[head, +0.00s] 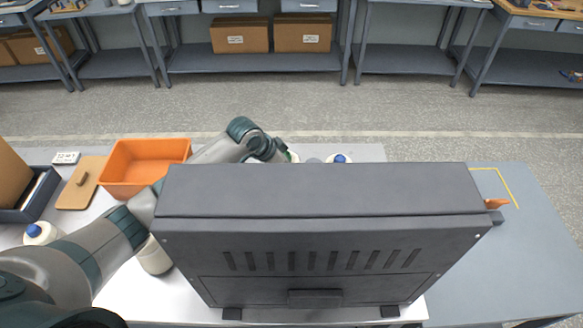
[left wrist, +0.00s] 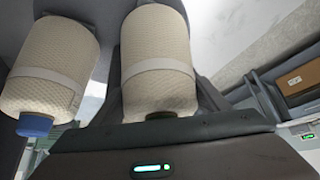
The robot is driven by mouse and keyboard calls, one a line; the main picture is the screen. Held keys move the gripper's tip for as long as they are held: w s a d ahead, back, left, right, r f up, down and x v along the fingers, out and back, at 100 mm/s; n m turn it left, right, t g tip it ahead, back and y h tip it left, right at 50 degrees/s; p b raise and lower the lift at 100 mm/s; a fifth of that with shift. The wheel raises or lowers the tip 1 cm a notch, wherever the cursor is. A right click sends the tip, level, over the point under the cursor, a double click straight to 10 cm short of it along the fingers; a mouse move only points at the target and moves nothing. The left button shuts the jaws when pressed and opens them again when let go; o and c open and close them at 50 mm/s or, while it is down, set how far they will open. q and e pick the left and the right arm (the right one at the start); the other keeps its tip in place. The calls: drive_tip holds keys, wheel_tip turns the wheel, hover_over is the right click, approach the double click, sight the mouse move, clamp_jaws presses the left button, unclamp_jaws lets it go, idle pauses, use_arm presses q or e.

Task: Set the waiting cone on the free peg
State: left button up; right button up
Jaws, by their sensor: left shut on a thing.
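In the left wrist view a cream, textured cone (left wrist: 158,55) with a pale band sits between the fingers of my left gripper (left wrist: 160,95), which is shut on it. A second cone (left wrist: 50,70) with a blue tip stands beside it on the left, apart from it. In the head view my left arm reaches behind a dark grey cabinet, which hides the gripper. A blue-tipped cone top (head: 340,158) shows over the cabinet's back edge. No peg is visible, so I cannot tell where the free one is. My right gripper is not in view.
The grey cabinet (head: 320,222) blocks the middle of the table. An orange bin (head: 145,165), a wooden board (head: 80,185) and a blue-capped cone (head: 42,232) are at left. Another pale cone (head: 155,257) stands by the cabinet. The blue-grey table at right (head: 530,260) is mostly clear.

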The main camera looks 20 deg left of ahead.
use_arm(q)
drive_tip(key=shift+f+b, duration=0.3)
drive_tip(key=shift+f, duration=0.4)
drive_tip(key=o, duration=1.3)
drive_tip(key=shift+c, duration=0.2)
drive_tip(key=shift+o, duration=0.6)
drive_tip(key=shift+s, duration=0.1)
drive_tip(key=shift+a+r, duration=0.1)
drive_tip(key=shift+r, duration=0.15)
drive_tip(key=b+v, duration=0.5)
drive_tip(key=v, duration=1.2)
